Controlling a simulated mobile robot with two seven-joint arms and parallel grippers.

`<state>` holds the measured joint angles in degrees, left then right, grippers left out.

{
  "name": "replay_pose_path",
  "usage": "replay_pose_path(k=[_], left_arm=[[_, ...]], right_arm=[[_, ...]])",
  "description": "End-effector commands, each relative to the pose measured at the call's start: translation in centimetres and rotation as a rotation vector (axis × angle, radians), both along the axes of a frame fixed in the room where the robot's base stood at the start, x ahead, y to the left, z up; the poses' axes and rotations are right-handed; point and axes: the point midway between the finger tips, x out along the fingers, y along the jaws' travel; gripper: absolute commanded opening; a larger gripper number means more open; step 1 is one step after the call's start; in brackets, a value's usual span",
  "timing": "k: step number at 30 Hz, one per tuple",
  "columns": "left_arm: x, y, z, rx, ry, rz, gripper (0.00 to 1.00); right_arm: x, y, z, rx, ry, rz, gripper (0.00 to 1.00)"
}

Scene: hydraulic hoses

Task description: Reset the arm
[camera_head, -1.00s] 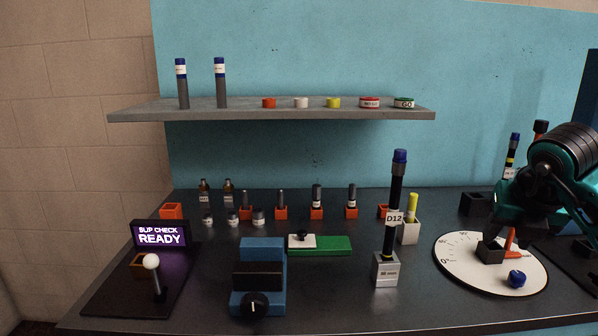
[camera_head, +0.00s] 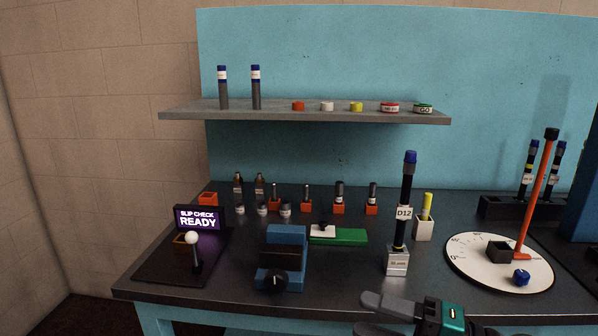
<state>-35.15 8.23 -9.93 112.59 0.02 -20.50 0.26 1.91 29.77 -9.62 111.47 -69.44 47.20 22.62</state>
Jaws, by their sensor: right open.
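My right gripper (camera_head: 392,312) shows at the bottom of the head view, in front of the bench's front edge. Its grey fingers point left and are apart, with nothing visible between them. Part of it is cut off by the lower frame edge. The black hose with the D12 tag (camera_head: 404,213) stands upright in a light grey block (camera_head: 397,262), behind and above the gripper. An orange lever with a black top (camera_head: 538,190) stands tilted at the white dial plate (camera_head: 477,275), clear of the gripper. My left gripper is out of view.
Several small fittings in orange holders stand behind. A grey shelf (camera_head: 300,116) hangs above. A blue knob (camera_head: 521,277) sits on the dial plate.

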Motion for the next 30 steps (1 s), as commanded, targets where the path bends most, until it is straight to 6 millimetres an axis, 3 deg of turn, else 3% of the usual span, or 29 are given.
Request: replay_pose_path(k=[4,8,12,15,18,22,30], left_arm=[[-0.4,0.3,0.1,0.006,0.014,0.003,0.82],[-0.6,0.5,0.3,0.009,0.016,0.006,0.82],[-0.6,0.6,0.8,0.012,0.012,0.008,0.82],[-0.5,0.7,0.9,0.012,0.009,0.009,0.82],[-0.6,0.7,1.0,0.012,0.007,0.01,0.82],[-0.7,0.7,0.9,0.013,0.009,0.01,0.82],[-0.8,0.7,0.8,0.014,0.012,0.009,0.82]], right_arm=[[0.5,-1.9,-1.5,0.41,0.241,-0.277,0.49],[0.2,-5.1,-7.1,0.659,0.54,-0.58,0.49],[-3.6,-7.1,-15.8,0.803,0.922,-0.883,0.49],[-6.9,-7.1,-20.4,0.836,1.14,-1.018,0.49],[-9.7,-6.6,-23.3,0.845,1.293,-1.096,0.49],[-11.6,-6.2,-24.9,0.847,1.392,-1.138,0.49],[-11.8,-6.1,-25.2,0.846,1.407,-1.144,0.49]])
